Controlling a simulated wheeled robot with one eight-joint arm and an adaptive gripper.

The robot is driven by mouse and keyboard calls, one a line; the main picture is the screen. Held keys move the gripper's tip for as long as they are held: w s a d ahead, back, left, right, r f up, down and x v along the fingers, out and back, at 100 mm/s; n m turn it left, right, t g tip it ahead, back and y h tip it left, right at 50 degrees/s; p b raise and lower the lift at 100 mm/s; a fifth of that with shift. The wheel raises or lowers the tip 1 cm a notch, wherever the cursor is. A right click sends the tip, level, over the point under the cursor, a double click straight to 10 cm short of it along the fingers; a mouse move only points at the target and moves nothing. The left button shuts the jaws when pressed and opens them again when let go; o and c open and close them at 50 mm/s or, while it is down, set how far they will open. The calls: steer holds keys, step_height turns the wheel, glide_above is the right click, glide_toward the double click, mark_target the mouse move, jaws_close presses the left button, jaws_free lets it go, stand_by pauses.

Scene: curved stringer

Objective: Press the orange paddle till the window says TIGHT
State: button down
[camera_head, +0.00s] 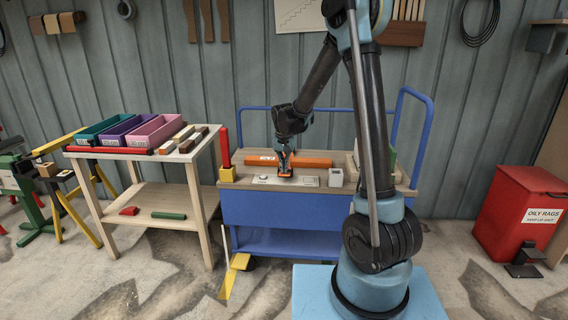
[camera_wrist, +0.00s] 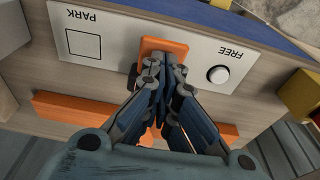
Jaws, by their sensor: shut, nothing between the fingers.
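The orange paddle (camera_wrist: 163,44) sits on a white plate (camera_wrist: 115,40) on the bench top, in the wrist view. The plate has an outlined square (camera_wrist: 84,44) by the word PARK and a round white button (camera_wrist: 218,74) by the word FREE, both words upside down. My gripper (camera_wrist: 164,62) is shut and empty, its fingertips over the near part of the paddle; I cannot tell whether they touch. In the head view, my gripper (camera_head: 285,173) points down at the bench and mostly hides the paddle. I cannot read TIGHT anywhere.
A long orange bar (camera_head: 315,162) lies behind the plate; it also shows in the wrist view (camera_wrist: 80,115). A yellow block with a red post (camera_head: 226,160) stands at the bench's left end. Blue rails (camera_head: 414,95) rise at the sides.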

steer(key=shift+s, duration=0.1)
stand_by(0.3)
steer(key=shift+s+f+t, duration=0.45)
steer(key=shift+s+t, duration=0.1)
steer(key=shift+t, duration=0.55)
steer(key=shift+s+f+t, duration=0.3)
steer(key=shift+f+t, duration=0.1)
steer(key=shift+t, duration=0.5)
steer(key=shift+r, duration=0.8)
steer(key=shift+w+r, duration=0.15)
steer(key=shift+r, duration=0.4)
step_height(320, 180, up, 12)
steer(key=s, duration=0.1)
steer(key=shift+s+r, duration=0.2)
steer(key=shift+s, duration=0.2)
